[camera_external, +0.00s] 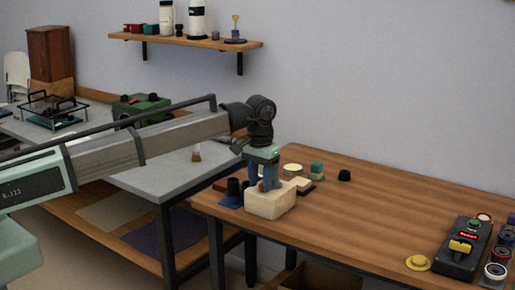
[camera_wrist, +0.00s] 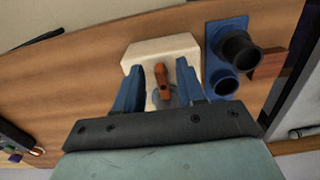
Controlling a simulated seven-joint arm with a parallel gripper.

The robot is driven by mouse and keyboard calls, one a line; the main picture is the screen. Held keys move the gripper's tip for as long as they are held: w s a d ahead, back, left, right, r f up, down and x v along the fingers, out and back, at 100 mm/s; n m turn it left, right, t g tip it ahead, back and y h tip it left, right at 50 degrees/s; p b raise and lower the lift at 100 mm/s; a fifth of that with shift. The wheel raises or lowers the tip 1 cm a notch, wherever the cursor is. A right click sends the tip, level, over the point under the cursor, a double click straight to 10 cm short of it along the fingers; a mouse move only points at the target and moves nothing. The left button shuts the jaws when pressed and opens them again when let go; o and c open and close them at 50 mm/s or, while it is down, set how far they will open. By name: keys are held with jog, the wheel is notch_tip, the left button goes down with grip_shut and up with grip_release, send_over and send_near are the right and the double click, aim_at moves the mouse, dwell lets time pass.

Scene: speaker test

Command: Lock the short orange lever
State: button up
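The short orange lever (camera_wrist: 162,78) stands on a cream block (camera_wrist: 150,46) with a grey round part near its base in the wrist view. In the external view the block (camera_external: 268,206) sits at the left end of the wooden table, and the lever is mostly hidden by my fingers. My gripper (camera_wrist: 159,66) is open, its two blue fingers on either side of the lever with a gap to each. In the external view my gripper (camera_external: 264,187) points down at the top of the block. Whether the fingertips touch the block I cannot tell.
A blue holder (camera_wrist: 222,84) with dark cylinders stands close beside the block. Small items, including a green-topped block (camera_external: 317,170), lie behind it. A black control box (camera_external: 468,262) with a yellow handle stands at the far right. The table's middle is clear.

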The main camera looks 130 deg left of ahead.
aim_at(261, 184)
notch_tip(261, 184, up, 13)
jog(key=shift+r, duration=0.2)
dwell(0.3)
dwell(0.6)
